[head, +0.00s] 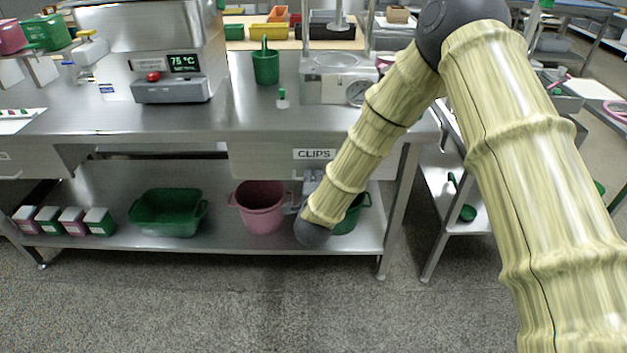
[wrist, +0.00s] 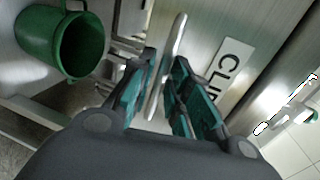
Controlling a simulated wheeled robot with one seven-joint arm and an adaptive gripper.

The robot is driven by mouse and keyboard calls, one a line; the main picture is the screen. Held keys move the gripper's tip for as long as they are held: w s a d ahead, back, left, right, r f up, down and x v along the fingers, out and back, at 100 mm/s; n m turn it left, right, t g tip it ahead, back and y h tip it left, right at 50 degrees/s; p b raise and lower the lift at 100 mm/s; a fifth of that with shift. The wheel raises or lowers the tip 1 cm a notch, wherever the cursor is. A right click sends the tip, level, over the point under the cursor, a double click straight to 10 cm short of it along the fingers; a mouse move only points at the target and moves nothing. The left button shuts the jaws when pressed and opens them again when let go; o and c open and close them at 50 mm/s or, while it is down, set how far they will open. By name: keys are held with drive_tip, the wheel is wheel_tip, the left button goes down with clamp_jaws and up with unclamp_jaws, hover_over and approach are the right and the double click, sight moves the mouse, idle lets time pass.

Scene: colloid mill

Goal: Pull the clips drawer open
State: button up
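The clips drawer (head: 262,160) is a grey metal front under the steel bench, with a white CLIPS label (head: 314,154). It looks closed, flush under the bench edge. The label also shows at an angle in the wrist view (wrist: 229,68). A slim metal bar handle (wrist: 178,38) stands out from the drawer front. My gripper (wrist: 166,78) is open, its teal-padded fingers on either side of the handle, with a gap still visible. In the head view my gripper (head: 312,184) is partly hidden by my arm, just below the label.
The lower shelf holds a pink bucket (head: 261,207), a green tub (head: 168,212), several small boxes (head: 62,220) and a green bucket (head: 352,215) partly behind my arm. A bench leg (head: 398,210) stands to the right. The floor in front is clear.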

drive_tip(key=shift+w+f, duration=0.1)
drive_tip(key=shift+w, duration=0.35)
clamp_jaws()
drive_tip(key=shift+s, duration=0.1)
